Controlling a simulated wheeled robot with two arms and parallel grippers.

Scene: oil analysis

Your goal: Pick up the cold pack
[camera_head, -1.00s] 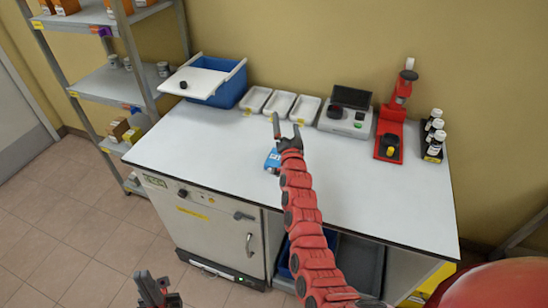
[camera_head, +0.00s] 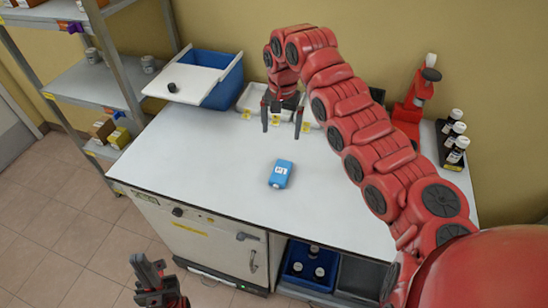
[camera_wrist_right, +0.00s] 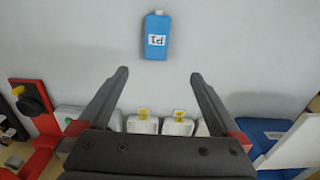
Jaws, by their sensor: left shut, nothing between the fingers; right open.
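The cold pack looks to be the small blue block (camera_head: 281,174) with a white label, lying on the white bench top in the head view. It also shows at the top middle of the right wrist view (camera_wrist_right: 156,36), label reading "P1". My right gripper (camera_head: 284,126) is open and empty, above the bench in front of the white trays, apart from the blue block and beyond it. Its two fingers show in the right wrist view (camera_wrist_right: 158,82). My left gripper (camera_head: 148,270) is shut and empty, low at the front, off the bench.
A blue bin (camera_head: 228,82) with a white lid stands at the back left of the bench. White trays (camera_head: 250,97) line the back. A red stand (camera_head: 412,106) and a rack of bottles (camera_head: 455,143) stand at the right. The bench around the blue block is clear.

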